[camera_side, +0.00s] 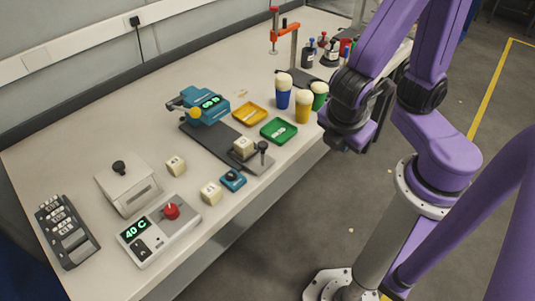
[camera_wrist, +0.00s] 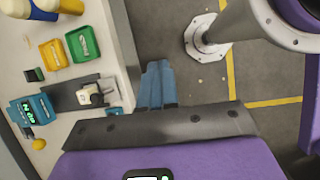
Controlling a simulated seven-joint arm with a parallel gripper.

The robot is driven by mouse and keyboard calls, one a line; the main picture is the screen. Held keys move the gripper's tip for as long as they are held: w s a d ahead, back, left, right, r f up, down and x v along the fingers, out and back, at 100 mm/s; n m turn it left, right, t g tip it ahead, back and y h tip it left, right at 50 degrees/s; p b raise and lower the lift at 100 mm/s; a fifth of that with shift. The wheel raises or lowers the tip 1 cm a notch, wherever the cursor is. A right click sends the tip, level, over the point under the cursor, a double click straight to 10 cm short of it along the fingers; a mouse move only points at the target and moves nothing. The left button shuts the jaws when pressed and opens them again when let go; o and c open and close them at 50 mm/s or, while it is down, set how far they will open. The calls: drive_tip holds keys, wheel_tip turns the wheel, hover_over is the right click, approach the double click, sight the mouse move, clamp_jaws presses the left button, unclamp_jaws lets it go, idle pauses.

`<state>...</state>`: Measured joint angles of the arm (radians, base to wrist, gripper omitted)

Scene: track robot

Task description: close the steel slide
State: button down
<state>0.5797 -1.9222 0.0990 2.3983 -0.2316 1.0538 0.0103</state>
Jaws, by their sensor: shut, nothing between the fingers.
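The steel slide (camera_side: 215,142) is a dark grey flat plate that runs from the blue housing (camera_side: 207,104) toward the front table edge. A black-knobbed post (camera_side: 263,147) stands near its front end. A cream cube (camera_side: 243,145) sits on the plate behind the post. In the wrist view the slide (camera_wrist: 62,99) shows left of my gripper, partly covered by the cube and post. My gripper (camera_wrist: 158,68) has blue fingers, shut and empty, over the floor beyond the table's front edge, apart from the slide. Its fingertips are hard to make out in the side view.
Green (camera_side: 279,131) and yellow (camera_side: 250,113) trays and several topped cups (camera_side: 303,106) stand right of the slide. A control box (camera_side: 158,230) stands farther left. Floor beyond the table edge is open.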

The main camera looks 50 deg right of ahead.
drive_tip(key=w+a+f+n+t+h, duration=0.3)
drive_tip(key=a+f+n+t+h, duration=0.15)
drive_tip(key=n+t, duration=0.2)
drive_tip(key=n+t+y, duration=0.2)
drive_tip(key=n+t, duration=0.5)
approach(264, 148)
drive_tip(key=x, duration=0.6)
drive_tip(key=shift+w+d, duration=0.2)
drive_tip(key=shift+w, duration=0.1)
drive_tip(key=w, duration=1.2)
drive_tip(key=shift+f, duration=0.1)
drive_tip(key=shift+w, duration=0.5)
drive_tip(key=shift+d, duration=0.1)
